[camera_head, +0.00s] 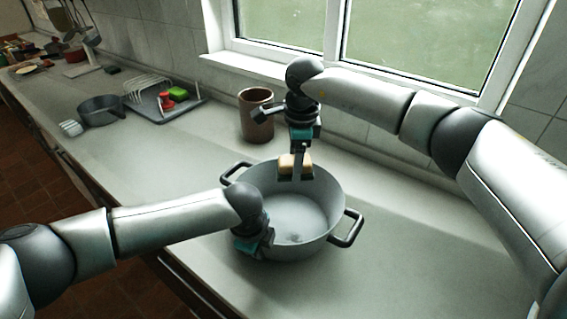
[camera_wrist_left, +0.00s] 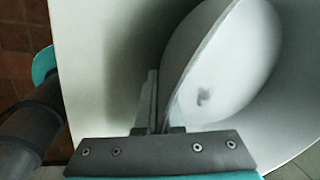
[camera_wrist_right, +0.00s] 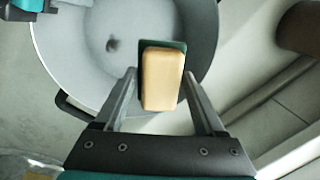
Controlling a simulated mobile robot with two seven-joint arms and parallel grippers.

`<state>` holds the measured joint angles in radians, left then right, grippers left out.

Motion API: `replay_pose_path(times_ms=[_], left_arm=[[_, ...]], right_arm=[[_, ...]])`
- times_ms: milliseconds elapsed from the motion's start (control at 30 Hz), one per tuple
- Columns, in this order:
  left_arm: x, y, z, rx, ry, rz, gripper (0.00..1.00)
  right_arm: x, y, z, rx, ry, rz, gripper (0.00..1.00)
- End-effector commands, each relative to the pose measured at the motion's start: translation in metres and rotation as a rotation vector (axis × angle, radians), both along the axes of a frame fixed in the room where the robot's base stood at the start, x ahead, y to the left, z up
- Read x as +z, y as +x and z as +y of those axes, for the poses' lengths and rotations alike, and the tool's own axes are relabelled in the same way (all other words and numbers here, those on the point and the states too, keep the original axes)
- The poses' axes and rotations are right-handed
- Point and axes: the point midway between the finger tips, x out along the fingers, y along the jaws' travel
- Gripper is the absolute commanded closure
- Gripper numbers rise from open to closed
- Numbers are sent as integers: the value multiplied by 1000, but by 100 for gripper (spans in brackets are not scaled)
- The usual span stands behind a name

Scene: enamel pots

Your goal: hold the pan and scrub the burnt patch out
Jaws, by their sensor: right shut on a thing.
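The grey pan (camera_head: 335,190) with two side handles stands upright on the counter. A small dark burnt patch (camera_head: 295,238) is on its inside floor; it also shows in the left wrist view (camera_wrist_left: 203,97) and the right wrist view (camera_wrist_right: 112,45). My left gripper (camera_head: 262,240) is at the pan's near left rim, its fingers close together with the pan wall between them (camera_wrist_left: 162,112). My right gripper (camera_head: 297,170) is shut on a tan sponge (camera_wrist_right: 161,80) with a dark green layer. It holds the sponge above the pan's far part, apart from the patch.
A brown crock (camera_head: 256,118) stands behind the pan by the window wall. A drying tray (camera_head: 190,104) with red and green items and a smaller dark pot (camera_head: 100,110) stand at the left. The counter right of the pan is clear.

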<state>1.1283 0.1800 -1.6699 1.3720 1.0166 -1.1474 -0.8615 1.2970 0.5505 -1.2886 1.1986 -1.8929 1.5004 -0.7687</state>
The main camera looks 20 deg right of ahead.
Motion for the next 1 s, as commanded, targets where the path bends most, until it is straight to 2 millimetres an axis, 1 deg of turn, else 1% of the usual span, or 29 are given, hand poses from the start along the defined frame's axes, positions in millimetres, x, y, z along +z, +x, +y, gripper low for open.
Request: replay_pose_path(times_ms=[33,300,433,567,1000], left_arm=[[0,0,1,1,2,1,100],[0,0,1,1,2,1,100],[0,0,1,1,2,1,100],[0,0,1,1,2,1,100],[0,0,1,1,3,1,100]], right_arm=[[0,0,-9,-4,0,0,73],[0,0,-49,-3,0,0,73],[0,0,-64,-3,0,0,73],[0,0,-69,1,1,0,73],[0,0,-69,1,1,0,73]])
